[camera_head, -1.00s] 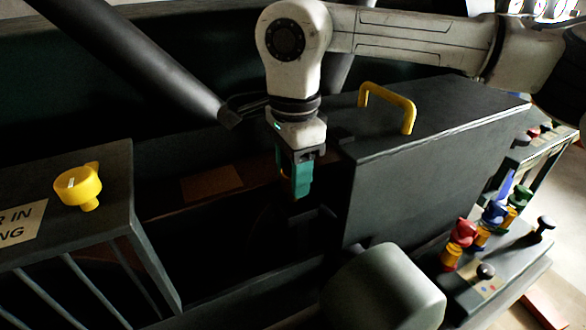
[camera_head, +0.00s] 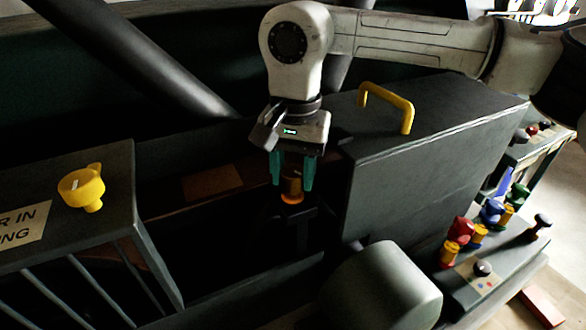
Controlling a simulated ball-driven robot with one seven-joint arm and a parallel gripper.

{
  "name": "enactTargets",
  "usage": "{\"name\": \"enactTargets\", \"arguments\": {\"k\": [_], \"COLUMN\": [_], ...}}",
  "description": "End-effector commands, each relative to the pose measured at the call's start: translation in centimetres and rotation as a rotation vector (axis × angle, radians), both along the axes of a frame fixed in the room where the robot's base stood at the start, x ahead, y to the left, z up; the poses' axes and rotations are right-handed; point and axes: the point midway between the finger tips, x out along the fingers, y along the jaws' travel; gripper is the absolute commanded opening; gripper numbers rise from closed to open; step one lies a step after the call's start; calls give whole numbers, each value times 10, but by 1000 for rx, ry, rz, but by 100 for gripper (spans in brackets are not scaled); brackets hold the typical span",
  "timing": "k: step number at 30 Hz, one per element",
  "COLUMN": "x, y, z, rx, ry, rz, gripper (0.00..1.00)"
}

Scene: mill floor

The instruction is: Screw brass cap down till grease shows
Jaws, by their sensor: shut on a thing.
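My gripper (camera_head: 292,184) points straight down into the dark gap between the machine housings. Its two teal fingers are shut on the brass cap (camera_head: 292,186), one finger on each side. The cap sits upright on top of a dark post. An orange-coloured band (camera_head: 292,199) shows at the cap's lower edge; I cannot tell whether it is grease or part of the fitting.
A dark box housing with a yellow handle (camera_head: 388,104) stands close to the right of my gripper. A slatted guard with a yellow knob (camera_head: 82,187) is at left. A grey rounded cover (camera_head: 382,288) is in front. Red-topped (camera_head: 465,232) and other coloured fittings stand at right.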

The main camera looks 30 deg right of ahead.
Motion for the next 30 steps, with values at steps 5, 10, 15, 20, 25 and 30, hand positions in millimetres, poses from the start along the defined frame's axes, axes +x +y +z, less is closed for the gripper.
{"name": "enactTargets", "arguments": {"k": [5, 10, 15, 20, 25, 30], "x": [1, 1, 1, 1, 1, 1], "y": [1, 0, 1, 1, 1, 0], "z": [2, 1, 1, 1, 1, 1], "rx": [3, 3, 3, 3, 3, 2], "ry": [-4, -4, -4, -4, -4, -2], "rz": [63, 94, 103, 103, 102, 102], "gripper": [14, 14, 14, 14, 50, 66]}}
